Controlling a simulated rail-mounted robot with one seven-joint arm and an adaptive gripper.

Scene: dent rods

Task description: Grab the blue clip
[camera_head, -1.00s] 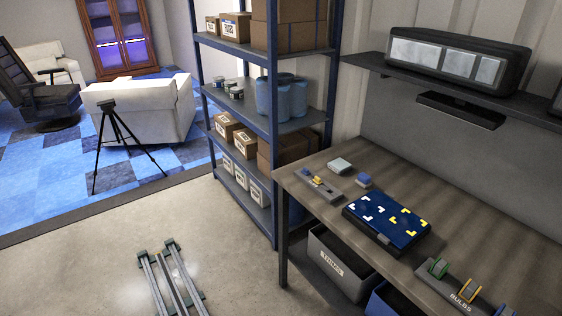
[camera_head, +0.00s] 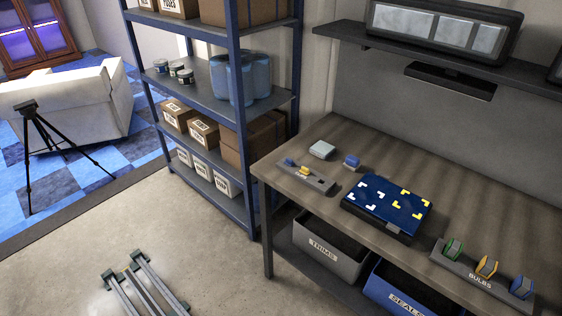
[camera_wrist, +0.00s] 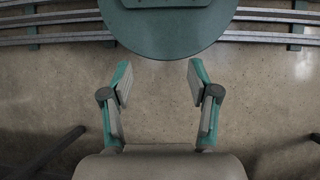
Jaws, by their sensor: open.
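A blue clip-like piece (camera_head: 522,287) stands at the right end of the grey holder marked BULBS (camera_head: 447,262) on the workbench. Smaller blue (camera_head: 289,162) and yellow (camera_head: 304,171) parts sit on another grey holder (camera_head: 322,184) at the bench's left end; I cannot tell for sure which blue part is the clip. My gripper (camera_wrist: 160,82) is open and empty in the wrist view, above bare floor and away from the bench. It is not in the head view.
A dark blue board with white and yellow marks (camera_head: 388,203) lies mid-bench (camera_head: 465,212). A small blue block (camera_head: 352,162) and a pale box (camera_head: 322,150) are behind. Bins (camera_head: 328,250) stand below, a shelf (camera_head: 400,52) hangs above. A blue rack (camera_head: 245,120) stands left.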

